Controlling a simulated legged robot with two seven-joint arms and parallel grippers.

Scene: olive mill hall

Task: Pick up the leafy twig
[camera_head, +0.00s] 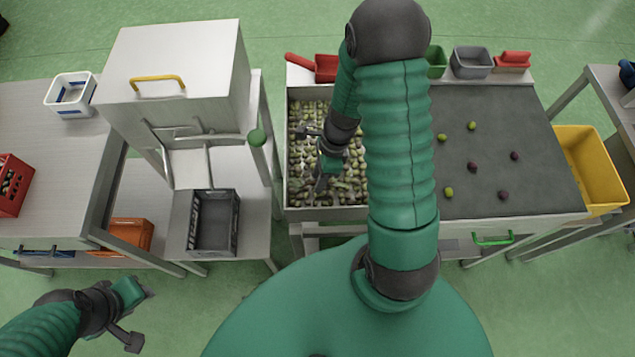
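A metal bin (327,213) full of green and dark olives (300,165) stands in the middle. I cannot make out a leafy twig among the olives; part of the bin is hidden by my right arm. My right gripper (314,158) is over the bin, close above the olives, with its fingers spread apart and nothing visible between them. My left gripper (142,317) is at the lower left, over the floor, open and empty, well away from the bin.
Right of the bin is a dark conveyor belt (510,130) with several loose olives. A red scoop (326,68) lies at the bin's back edge. A yellow tub (592,170) is at the right.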

